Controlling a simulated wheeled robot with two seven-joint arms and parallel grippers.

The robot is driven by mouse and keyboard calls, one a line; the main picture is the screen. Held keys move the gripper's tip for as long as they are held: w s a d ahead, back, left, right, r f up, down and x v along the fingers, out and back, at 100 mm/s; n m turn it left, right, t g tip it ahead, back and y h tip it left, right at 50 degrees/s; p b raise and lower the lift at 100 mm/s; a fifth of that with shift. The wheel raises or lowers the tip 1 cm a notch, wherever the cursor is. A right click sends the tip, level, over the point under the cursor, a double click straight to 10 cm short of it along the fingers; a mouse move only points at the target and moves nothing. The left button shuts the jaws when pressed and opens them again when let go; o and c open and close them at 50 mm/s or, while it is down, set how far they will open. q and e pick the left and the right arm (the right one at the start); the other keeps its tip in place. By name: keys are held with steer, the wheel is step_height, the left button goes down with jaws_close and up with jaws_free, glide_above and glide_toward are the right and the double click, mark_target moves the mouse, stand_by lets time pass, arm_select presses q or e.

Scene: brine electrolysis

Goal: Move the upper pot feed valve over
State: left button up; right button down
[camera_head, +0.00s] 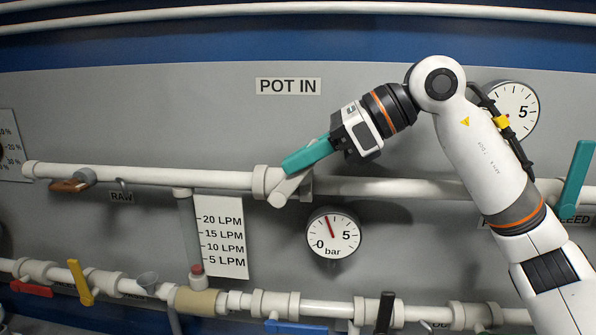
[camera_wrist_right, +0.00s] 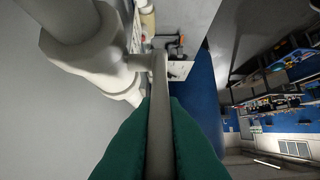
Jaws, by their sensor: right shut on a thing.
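The upper pot feed valve (camera_head: 262,181) is a white fitting on the upper white pipe, below the POT IN label. Its pale lever (camera_head: 287,190) slants up and right from the valve body. My right gripper (camera_head: 293,166) reaches in from the right, and its teal fingers are shut on the lever. In the right wrist view, the lever (camera_wrist_right: 159,110) runs between the two teal fingers, with the valve body (camera_wrist_right: 95,60) at upper left. The fingers and gripper hide the lever's outer part in the head view. My left gripper is not in view.
A round gauge (camera_head: 333,232) hangs below the pipe, and another gauge (camera_head: 513,109) sits behind my right arm. A teal handle (camera_head: 577,176) stands upright at the right. A lower pipe carries red (camera_head: 31,288) and yellow (camera_head: 79,281) handles.

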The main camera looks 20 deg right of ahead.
steer(key=shift+r, duration=0.15)
steer(key=c, duration=1.5)
jaws_free()
steer(key=shift+d, duration=0.1)
steer(key=shift+d, duration=0.2)
steer(key=b+v, duration=0.1)
steer(key=v, duration=0.6)
steer(key=shift+b, duration=0.3)
